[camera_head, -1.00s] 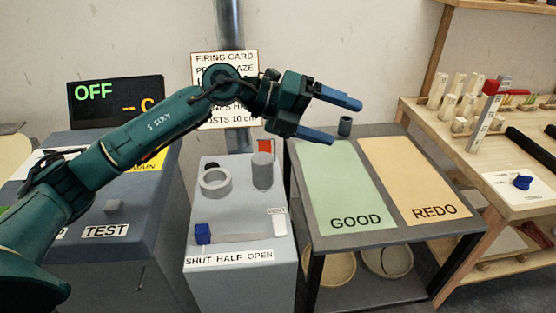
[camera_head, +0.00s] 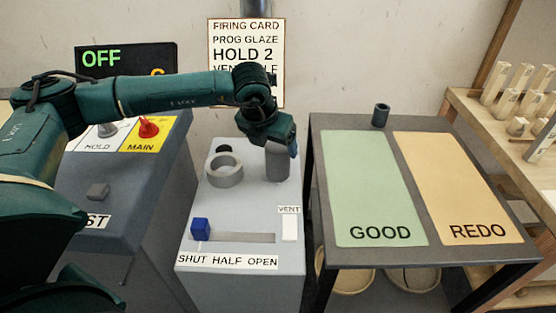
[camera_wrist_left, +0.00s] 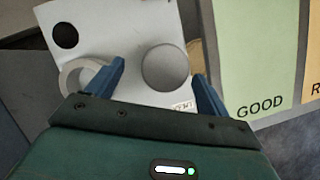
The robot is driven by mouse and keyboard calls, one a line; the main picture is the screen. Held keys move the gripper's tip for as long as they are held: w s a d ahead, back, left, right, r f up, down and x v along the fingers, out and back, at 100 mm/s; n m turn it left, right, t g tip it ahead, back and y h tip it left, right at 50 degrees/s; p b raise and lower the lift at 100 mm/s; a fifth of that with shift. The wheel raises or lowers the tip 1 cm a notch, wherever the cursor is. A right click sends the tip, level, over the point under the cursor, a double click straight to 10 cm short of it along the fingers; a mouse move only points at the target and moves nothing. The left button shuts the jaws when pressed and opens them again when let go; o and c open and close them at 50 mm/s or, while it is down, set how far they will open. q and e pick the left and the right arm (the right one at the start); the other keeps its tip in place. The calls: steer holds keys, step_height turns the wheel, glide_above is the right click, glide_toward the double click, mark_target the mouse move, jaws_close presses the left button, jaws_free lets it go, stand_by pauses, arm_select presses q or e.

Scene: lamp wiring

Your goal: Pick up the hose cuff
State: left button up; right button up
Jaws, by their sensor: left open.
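A grey upright cylinder (camera_head: 277,165) and a pale grey ring (camera_head: 224,172) stand on top of the grey vent box (camera_head: 240,290). A small dark hollow sleeve (camera_head: 380,115) stands at the back of the sorting table. No label shows which of these is the hose cuff. My left gripper (camera_head: 284,148) points down over the grey cylinder and partly hides it. In the left wrist view its open fingers (camera_wrist_left: 158,72) appear on either side of the cylinder's round top (camera_wrist_left: 166,67), with gaps. The ring (camera_wrist_left: 84,78) is partly behind the left finger. My right gripper is not in view.
The vent box has a blue slider knob (camera_head: 200,229) at SHUT. The table with the green GOOD mat (camera_head: 370,185) and the tan REDO mat (camera_head: 450,185) is otherwise clear. A control box with a red MAIN knob (camera_head: 148,127) stands at left, a wooden bench (camera_head: 470,105) at right.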

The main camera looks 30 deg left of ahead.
arm_select(q)
steer(key=x, duration=0.5)
steer(key=shift+d+f+p, duration=0.15)
steer(key=shift+d+p, duration=0.15)
steer(key=shift+p, duration=0.05)
steer(key=c, duration=1.1)
steer(key=shift+c, duration=0.2)
